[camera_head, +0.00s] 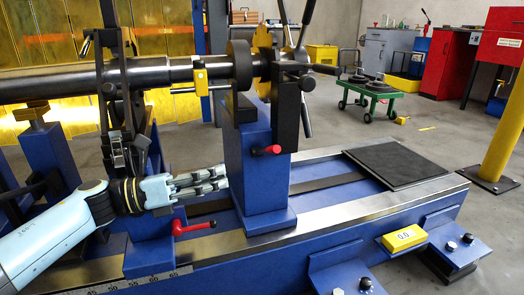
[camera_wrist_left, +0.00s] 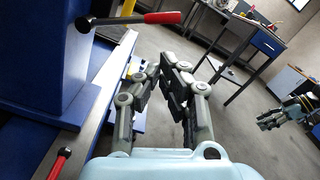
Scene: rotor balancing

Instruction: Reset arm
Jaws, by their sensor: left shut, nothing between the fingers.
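My left gripper (camera_head: 222,178) reaches in from the left in the head view, its fingers pointing right at the blue bearing pedestal (camera_head: 262,165). The fingers are shut and hold nothing. In the left wrist view the same gripper (camera_wrist_left: 164,74) shows its fingers close together at the middle. What looks like my right gripper (camera_wrist_left: 280,114) shows at the right edge of the left wrist view, small and apart from the left one; its finger state is unclear.
The steel shaft (camera_head: 150,73) runs above my left arm. A red-handled lever (camera_head: 195,227) sits just below the gripper, another (camera_head: 265,150) on the pedestal. The blue machine bed (camera_head: 330,232) extends right with a black pad (camera_head: 395,163). Open floor lies beyond.

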